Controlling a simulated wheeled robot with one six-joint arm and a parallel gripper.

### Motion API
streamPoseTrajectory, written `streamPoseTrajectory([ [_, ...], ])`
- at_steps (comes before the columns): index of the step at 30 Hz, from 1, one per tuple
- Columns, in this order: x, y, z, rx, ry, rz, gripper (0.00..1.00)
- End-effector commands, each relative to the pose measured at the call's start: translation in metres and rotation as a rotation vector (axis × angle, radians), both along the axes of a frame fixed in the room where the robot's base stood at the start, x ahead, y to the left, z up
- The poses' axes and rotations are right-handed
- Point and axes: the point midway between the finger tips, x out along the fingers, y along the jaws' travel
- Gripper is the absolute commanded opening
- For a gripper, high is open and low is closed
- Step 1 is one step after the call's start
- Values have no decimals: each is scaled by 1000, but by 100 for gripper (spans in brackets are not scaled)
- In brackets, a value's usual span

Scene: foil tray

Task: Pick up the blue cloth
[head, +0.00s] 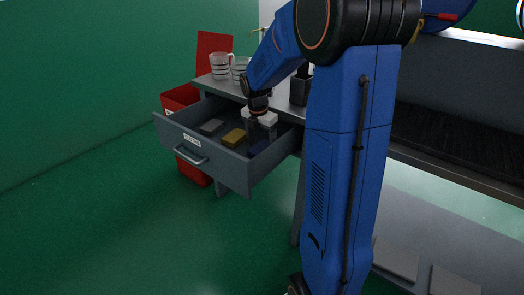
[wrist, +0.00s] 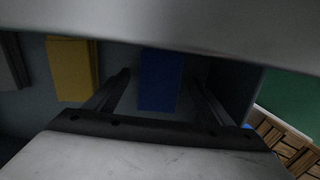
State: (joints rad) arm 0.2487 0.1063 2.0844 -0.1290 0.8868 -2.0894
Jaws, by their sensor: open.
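The blue cloth (wrist: 160,80) is a flat folded rectangle on the bottom of the open drawer (head: 203,160). In the head view only a small dark blue part of the cloth (head: 258,147) shows, beside and below my gripper. My gripper (head: 261,138) reaches down into the drawer from above. In the wrist view its two dark fingers (wrist: 161,83) are spread apart, with the blue cloth between them in the picture. Nothing is held. I cannot tell how far the fingertips are above the cloth.
A yellow folded cloth (wrist: 70,70) lies left of the blue one, and a grey one (head: 211,127) further left. The drawer walls stand close around my gripper. Striped mugs (head: 221,66) stand on the counter above. A red bin (head: 180,98) is behind the drawer.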

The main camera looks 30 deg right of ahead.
Motion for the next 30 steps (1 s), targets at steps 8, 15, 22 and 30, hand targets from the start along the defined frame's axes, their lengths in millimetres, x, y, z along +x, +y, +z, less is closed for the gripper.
streamPoseTrajectory([
  [8,0,0,0,0,0,0,30],
  [15,0,0,2,0,-1,0,30],
  [22,1,0,32,0,-5,-1,30],
  [30,0,0,79,0,-3,0,30],
])
